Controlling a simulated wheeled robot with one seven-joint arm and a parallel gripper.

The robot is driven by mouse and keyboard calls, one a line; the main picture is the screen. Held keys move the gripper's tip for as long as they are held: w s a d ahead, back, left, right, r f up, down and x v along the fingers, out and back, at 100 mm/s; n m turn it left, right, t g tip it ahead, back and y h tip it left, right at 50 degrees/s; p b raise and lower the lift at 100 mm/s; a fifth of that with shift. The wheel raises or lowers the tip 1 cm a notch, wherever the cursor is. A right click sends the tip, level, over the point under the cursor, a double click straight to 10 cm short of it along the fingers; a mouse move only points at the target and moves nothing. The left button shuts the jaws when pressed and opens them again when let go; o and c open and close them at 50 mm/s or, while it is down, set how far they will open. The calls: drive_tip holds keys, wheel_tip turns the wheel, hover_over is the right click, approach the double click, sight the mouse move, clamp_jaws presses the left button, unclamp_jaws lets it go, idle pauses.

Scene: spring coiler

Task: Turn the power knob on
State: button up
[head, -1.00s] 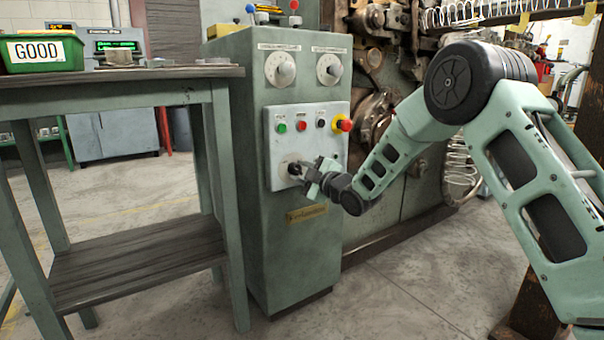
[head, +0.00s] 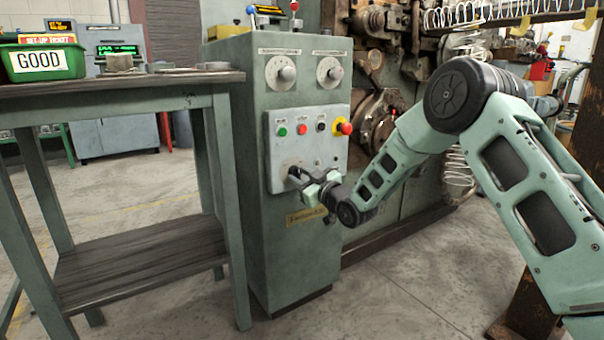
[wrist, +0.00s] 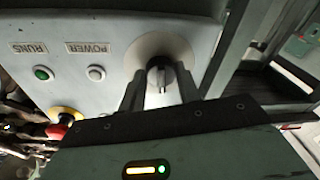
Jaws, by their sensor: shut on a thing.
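The power knob (wrist: 162,75) is a dark round knob with a pale ridge, on a light round plate in the wrist view. In the head view it sits low on the pale control panel (head: 274,150) of the green cabinet, partly hidden by my gripper (head: 311,184). In the wrist view my gripper (wrist: 160,90) has one dark finger on each side of the knob and is shut on it. The POWER label (wrist: 88,48) is to the left of the knob, over a small white round fitting (wrist: 95,73). The exact contact is hard to see.
A red emergency button (head: 346,128) on yellow is at the panel's upper right, above my wrist. Green (head: 282,131) and red (head: 302,129) buttons sit beside it. Two dials (head: 329,71) are higher up. A workbench (head: 120,84) stands close left; machinery is on the right.

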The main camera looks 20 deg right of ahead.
drive_tip(key=m+p, duration=0.1)
drive_tip(key=m, duration=0.2)
drive_tip(key=m+p, duration=0.1)
drive_tip(key=m, duration=0.2)
drive_tip(key=shift+a+t+h, duration=0.1)
drive_tip(key=shift+t+h, duration=0.2)
drive_tip(key=shift+s+a+f+m+h+p, duration=0.15)
drive_tip(key=shift+m+p, duration=0.3)
drive_tip(key=shift+m, duration=0.85)
drive_tip(key=shift+w+m+h+p, duration=0.1)
drive_tip(key=shift+m+h+p, duration=0.25)
drive_tip(key=shift+m, duration=0.95)
drive_tip(key=o, duration=1)
drive_tip(key=shift+s, duration=0.15)
drive_tip(key=p+v, duration=0.1)
drive_tip(key=v, duration=0.4)
drive_tip(key=p+v, duration=0.1)
drive_tip(key=v, duration=0.5)
drive_tip(key=p+v, duration=0.2)
drive_tip(key=v, duration=0.4)
drive_tip(key=shift+s+f, duration=0.1)
drive_tip(key=shift+f, duration=0.2)
